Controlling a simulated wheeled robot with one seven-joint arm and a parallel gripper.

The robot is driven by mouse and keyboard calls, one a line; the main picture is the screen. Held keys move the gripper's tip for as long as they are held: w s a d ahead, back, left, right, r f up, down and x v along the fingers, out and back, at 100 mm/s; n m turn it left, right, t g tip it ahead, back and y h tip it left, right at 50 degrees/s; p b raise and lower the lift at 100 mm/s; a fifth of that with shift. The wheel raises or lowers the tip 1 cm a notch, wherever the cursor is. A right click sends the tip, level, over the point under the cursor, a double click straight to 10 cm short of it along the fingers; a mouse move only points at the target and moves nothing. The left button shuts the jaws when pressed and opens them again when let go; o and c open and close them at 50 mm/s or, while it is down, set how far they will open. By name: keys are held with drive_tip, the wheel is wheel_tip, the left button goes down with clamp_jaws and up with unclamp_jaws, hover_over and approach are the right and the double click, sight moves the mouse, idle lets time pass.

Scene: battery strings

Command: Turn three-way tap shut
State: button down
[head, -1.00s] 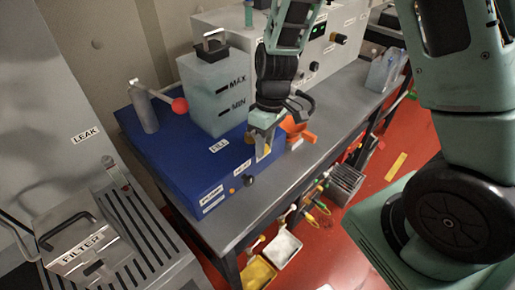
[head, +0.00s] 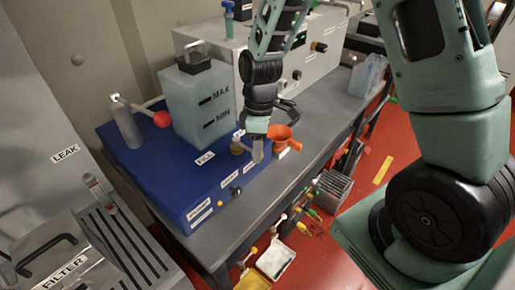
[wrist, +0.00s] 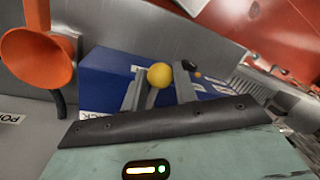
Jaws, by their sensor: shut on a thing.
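My gripper (head: 257,153) is at the front right of the blue unit, beside the orange funnel. In the wrist view its two fingers (wrist: 160,88) stand either side of a round yellow knob (wrist: 160,75), which I take as the handle of the three-way tap, and are shut on it. The exact contact is hard to see. In the head view a small brass-coloured part (head: 238,146) shows just left of the gripper, perhaps the tap's. The tap's body and its handle position are mostly hidden by the gripper.
The blue unit (head: 170,181) carries a MAX/MIN tank (head: 202,112) and a red-ball lever (head: 161,119). The orange funnel (head: 284,138) is close by the gripper; it also shows large in the wrist view (wrist: 36,58). The grey bench (head: 305,158) is clear toward its front edge.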

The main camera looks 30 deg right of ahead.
drive_tip(key=c, duration=1.1)
unclamp_jaws()
wheel_tip(320, 180, up, 17)
drive_tip(key=w+d+b, duration=0.2)
drive_tip(key=shift+w, duration=0.3)
drive_tip(key=s+a+f+m+t, duration=0.1)
drive_tip(key=s+a+f, duration=0.2)
drive_tip(key=s+a, duration=0.4)
drive_tip(key=s+a+f+m, duration=0.1)
drive_tip(key=s+a+f, duration=0.2)
drive_tip(key=s+a, duration=0.4)
drive_tip(key=s, duration=0.7)
drive_tip(key=shift+s+a+f+m+t+h, duration=0.2)
drive_tip(key=shift+s+m+t+h, duration=0.1)
drive_tip(key=shift+t+h, duration=0.1)
